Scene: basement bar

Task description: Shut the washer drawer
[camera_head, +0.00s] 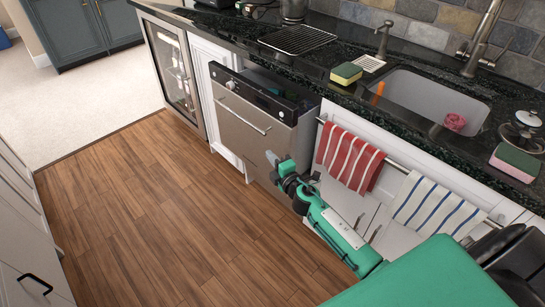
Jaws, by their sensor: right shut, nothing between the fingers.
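The washer drawer (240,118) is a stainless steel front with a bar handle and a dark control panel on top, set under the counter. It stands out past the neighbouring cabinet faces, with a dark opening visible behind its top edge. My right gripper (272,160) is shut and empty, close to the lower right part of the drawer front. I cannot tell whether its tip touches the front. My left gripper is not in view.
A red striped towel (350,158) and a white-blue striped towel (440,205) hang on a rail right of the drawer. A glass-door cooler (172,65) and a white cabinet (208,75) stand to its left. The wooden floor (150,200) in front is clear.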

